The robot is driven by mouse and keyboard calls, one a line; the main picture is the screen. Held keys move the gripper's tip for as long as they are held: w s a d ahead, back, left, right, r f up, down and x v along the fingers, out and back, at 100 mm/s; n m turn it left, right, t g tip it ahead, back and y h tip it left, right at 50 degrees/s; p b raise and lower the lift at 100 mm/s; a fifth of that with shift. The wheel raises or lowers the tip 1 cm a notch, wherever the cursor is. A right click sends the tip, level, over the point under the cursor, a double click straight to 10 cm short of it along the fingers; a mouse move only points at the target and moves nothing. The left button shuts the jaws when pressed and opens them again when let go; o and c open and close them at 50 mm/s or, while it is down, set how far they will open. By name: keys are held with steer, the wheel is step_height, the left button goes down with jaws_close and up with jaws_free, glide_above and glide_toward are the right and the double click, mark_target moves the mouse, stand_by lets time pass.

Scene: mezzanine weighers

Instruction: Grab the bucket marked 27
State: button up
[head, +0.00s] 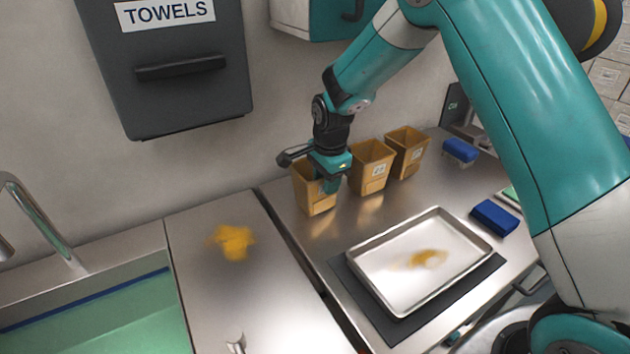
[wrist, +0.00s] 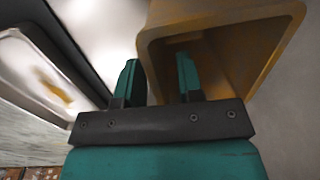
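Three tan buckets stand in a row along the wall: a left one (head: 311,203), a middle one (head: 371,166) and a right one (head: 406,151). The middle and right ones bear small pale labels, too small to read surely. The left one's label is not visible, with my gripper (head: 327,184) in front of it. In the wrist view my gripper (wrist: 157,78) has one finger inside the left bucket (wrist: 220,18) and one outside. The bucket's near wall lies between the spread fingers, with a gap showing. The bucket stands on the counter.
A metal tray (head: 366,268) with a brown stain lies on a dark mat (head: 449,293). Blue blocks (head: 495,217) lie at right. A towel dispenser (head: 175,100) hangs on the wall.

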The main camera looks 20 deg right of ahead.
steer(key=shift+f, duration=0.55)
jaws_close()
steer(key=shift+r, duration=0.15)
